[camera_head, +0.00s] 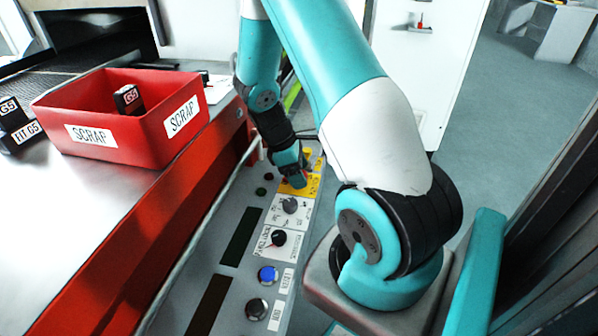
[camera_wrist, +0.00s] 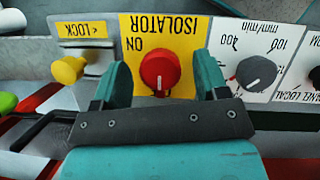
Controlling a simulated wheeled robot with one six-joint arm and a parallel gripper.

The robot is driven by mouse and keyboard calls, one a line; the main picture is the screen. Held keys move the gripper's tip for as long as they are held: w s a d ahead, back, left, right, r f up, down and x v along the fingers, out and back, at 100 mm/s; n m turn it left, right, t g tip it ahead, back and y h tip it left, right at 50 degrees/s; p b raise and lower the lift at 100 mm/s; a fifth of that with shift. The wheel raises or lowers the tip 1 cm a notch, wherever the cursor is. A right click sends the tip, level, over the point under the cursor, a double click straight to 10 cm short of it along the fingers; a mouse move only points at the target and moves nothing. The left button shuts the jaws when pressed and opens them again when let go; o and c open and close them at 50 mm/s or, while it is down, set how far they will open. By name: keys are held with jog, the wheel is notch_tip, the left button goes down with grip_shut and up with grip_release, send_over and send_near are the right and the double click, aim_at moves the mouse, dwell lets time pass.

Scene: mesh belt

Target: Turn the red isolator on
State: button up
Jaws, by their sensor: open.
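The red isolator (camera_wrist: 160,68) is a round red knob on a yellow plate (camera_wrist: 183,42) marked ISOLATOR and ON, upside down in the wrist view. A small pale mark shows near the knob's lower edge there. My gripper (camera_wrist: 160,78) is open, with one finger on each side of the knob and a visible gap on both sides. In the head view my gripper (camera_head: 294,172) is over the yellow plate (camera_head: 302,187) and hides most of the knob.
A yellow LOCK knob (camera_wrist: 68,70) is left of the isolator, a grey dial (camera_wrist: 256,73) close on the right. In the head view, a blue button (camera_head: 268,275) is lower on the panel. A red SCRAP bin (camera_head: 90,115) stands left. A rail (camera_head: 205,222) runs beside the panel.

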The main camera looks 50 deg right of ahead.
jog(key=c, duration=0.9)
jog(key=shift+r+m+p, duration=0.1)
jog(key=shift+m+p, duration=0.3)
jog(key=m+y+p, duration=0.1)
jog(key=m+p, duration=0.1)
jog(key=shift+d+r+m+g, duration=0.1)
jog(key=shift+m+g, duration=0.2)
jog(key=m+y+p, duration=0.2)
jog(key=m+p, duration=0.1)
jog(key=m, duration=0.2)
jog(key=shift+w+d+m, duration=0.1)
jog(key=shift+m, duration=0.2)
jog(key=m+y+p, duration=0.1)
jog(key=m, duration=0.3)
jog(key=shift+y+p, duration=0.3)
jog(key=shift+y, duration=0.1)
jog(key=shift+d+m+t+y+p, duration=0.1)
jog(key=shift+m+t+y+p, duration=0.3)
jog(key=shift+m, duration=0.85)
jog(key=shift+m+t+y+p, duration=0.2)
jog(key=shift+m+t, duration=0.3)
jog(key=shift+m, duration=0.75)
